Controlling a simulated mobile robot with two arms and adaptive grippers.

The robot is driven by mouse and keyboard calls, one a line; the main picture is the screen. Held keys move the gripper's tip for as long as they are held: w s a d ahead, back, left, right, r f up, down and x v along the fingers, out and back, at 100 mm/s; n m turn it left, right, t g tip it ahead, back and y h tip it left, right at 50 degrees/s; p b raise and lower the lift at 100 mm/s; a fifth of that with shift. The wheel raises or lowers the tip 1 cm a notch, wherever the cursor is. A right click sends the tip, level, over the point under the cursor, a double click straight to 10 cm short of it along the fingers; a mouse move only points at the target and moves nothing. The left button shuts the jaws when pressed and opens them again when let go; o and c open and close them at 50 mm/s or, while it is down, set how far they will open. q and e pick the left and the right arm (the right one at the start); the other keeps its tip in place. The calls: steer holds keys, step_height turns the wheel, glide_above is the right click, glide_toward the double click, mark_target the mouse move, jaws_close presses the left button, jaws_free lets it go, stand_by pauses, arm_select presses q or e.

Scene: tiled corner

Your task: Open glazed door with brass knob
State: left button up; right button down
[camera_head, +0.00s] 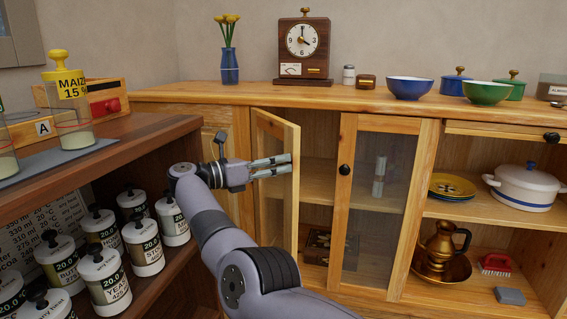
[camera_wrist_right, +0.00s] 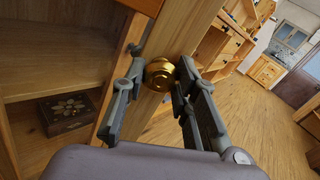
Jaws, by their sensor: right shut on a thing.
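The glazed door with the brass knob stands partly open, swung out from the cabinet; its frame (camera_head: 275,122) shows in the head view. The brass knob (camera_wrist_right: 159,74) shows in the right wrist view on the door's wooden stile, between my right gripper's fingers. My right gripper (camera_head: 284,165) is shut on the knob; in the head view its fingers hide the knob. It also shows in the right wrist view (camera_wrist_right: 163,92). A second glazed door (camera_head: 379,205) with a black knob (camera_head: 344,170) is closed beside the opening. My left gripper is not in view.
Inside the opening are a shelf and a dark patterned box (camera_wrist_right: 67,110). A dark shelf unit with several labelled jars (camera_head: 102,281) stands at the left, close to my right arm. A clock (camera_head: 303,47), vase (camera_head: 229,66) and bowls (camera_head: 409,88) stand on the cabinet top (camera_head: 200,95).

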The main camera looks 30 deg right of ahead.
steer(key=shift+a, duration=0.1)
stand_by(0.4)
steer(key=c, duration=1.2)
jaws_free()
steer(key=shift+c, duration=0.2)
